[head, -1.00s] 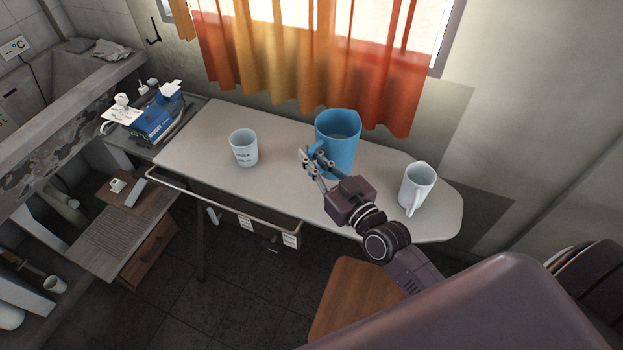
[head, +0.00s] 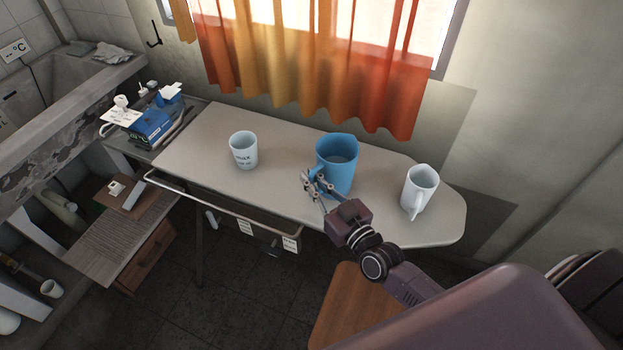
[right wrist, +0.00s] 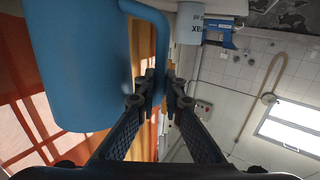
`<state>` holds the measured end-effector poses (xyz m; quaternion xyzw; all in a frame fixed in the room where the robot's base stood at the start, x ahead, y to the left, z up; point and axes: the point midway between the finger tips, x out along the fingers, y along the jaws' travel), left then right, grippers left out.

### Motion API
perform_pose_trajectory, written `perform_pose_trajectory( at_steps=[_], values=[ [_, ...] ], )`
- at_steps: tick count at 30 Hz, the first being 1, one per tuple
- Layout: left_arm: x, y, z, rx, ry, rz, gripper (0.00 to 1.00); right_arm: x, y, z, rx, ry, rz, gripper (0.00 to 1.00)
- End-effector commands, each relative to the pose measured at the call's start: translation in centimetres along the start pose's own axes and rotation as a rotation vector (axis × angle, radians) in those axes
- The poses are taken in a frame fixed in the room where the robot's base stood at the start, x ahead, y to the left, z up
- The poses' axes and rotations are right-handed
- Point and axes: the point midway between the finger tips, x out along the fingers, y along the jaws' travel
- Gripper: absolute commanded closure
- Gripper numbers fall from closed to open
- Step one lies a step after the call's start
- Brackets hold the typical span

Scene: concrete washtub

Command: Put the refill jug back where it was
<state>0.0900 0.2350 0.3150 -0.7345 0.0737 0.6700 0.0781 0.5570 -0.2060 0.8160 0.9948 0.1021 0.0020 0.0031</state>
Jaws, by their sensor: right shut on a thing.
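The blue jug (head: 340,158) is upright over the front middle part of the table (head: 290,188). My right gripper (head: 318,187) is shut on its handle, at the jug's left front side. I cannot tell for sure whether its base touches the tabletop. In the right wrist view the blue jug (right wrist: 80,65) fills the left side, and its handle (right wrist: 156,35) runs down between the fingertips of my right gripper (right wrist: 160,92). My left gripper is not in view.
A white cup with dark lettering (head: 243,150) stands left of the jug; it also shows in the right wrist view (right wrist: 189,25). A white handled jug (head: 421,187) stands at the right. Tabletop between cup and blue jug is clear. A wooden stool (head: 350,300) stands in front.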

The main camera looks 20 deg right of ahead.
Motion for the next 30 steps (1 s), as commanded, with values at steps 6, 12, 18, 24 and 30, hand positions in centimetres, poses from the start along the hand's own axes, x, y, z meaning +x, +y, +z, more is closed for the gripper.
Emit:
perform_pose_trajectory(
  at_steps=[6, 12, 18, 24, 30],
  values=[
    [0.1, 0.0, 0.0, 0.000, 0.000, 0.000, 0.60, 0.0, 0.0, 0.1, 0.000, -0.001, 0.000, 0.74],
    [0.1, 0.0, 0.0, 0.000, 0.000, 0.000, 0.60, 0.0, 0.0, 0.1, 0.000, -0.001, 0.000, 0.74],
    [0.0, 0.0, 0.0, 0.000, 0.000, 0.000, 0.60, -0.7, 0.0, 0.0, 0.000, -0.003, 0.000, 0.74],
    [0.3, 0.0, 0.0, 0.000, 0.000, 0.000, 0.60, -4.2, -0.1, 0.1, 0.000, -0.006, -0.001, 0.74],
    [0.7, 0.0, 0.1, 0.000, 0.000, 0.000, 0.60, -8.2, 0.0, 0.1, 0.000, -0.006, -0.001, 0.74]
  ],
)
